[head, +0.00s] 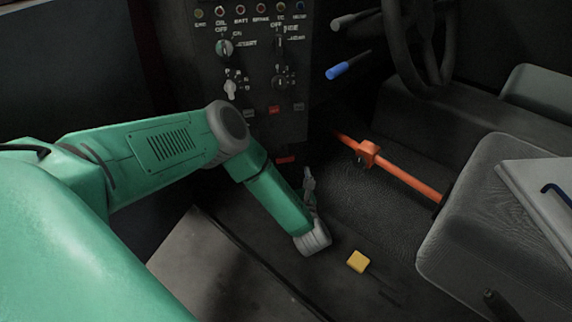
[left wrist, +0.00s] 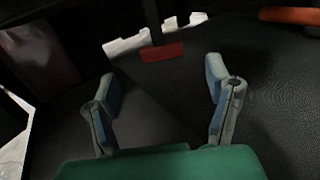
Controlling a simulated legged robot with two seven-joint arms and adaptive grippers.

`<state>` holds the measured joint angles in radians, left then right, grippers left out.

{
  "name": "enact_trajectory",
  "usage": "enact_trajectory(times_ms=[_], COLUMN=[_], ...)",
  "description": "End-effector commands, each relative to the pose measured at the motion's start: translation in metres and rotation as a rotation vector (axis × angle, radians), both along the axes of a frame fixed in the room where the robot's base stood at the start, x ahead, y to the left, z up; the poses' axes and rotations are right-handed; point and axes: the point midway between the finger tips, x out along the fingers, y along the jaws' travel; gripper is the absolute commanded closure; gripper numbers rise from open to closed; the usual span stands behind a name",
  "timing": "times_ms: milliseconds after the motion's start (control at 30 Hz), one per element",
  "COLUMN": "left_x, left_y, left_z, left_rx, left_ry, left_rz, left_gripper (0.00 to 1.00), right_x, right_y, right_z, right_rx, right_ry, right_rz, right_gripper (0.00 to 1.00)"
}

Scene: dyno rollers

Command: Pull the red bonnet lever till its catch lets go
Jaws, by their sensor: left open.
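The red bonnet lever (head: 286,159) shows in the head view as a small red piece below the dark control panel, just beyond my left forearm. In the left wrist view the lever (left wrist: 161,52) is a flat red grip at the lower end of a dark upright bar. My left gripper (head: 309,182) is at the end of the green arm, pointing away towards the panel foot. In the left wrist view, its two fingers (left wrist: 162,82) are spread wide with nothing between them. The red grip lies beyond the fingertips, apart from them. My right gripper is not in view.
An orange bar (head: 400,174) runs across the floor to the right, beside a grey seat (head: 485,205). A yellow block (head: 358,262) is on the dark floor. A steering wheel (head: 420,45) and blue-tipped stalk (head: 340,70) are at upper right.

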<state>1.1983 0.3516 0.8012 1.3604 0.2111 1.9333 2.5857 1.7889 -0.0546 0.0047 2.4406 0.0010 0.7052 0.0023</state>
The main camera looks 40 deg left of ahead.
Motion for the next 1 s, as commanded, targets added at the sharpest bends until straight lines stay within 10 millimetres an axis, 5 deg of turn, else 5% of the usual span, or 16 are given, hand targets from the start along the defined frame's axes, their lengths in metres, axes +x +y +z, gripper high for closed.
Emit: enact_trajectory(times_ms=[400,800,1000], left_x=[0.044,0.048,0.048], left_y=[0.053,0.058,0.058], left_z=[0.0,0.0,0.0], left_rx=[0.001,0.0,0.0], left_ry=[0.0,0.003,0.003], left_rz=[0.0,-0.002,-0.002], left_gripper=[0.28,0.28,0.98], right_x=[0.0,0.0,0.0], right_y=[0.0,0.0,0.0], right_z=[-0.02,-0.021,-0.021], right_rx=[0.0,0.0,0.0], right_ry=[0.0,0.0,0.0], right_rz=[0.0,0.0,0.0], right_gripper=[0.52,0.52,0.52])
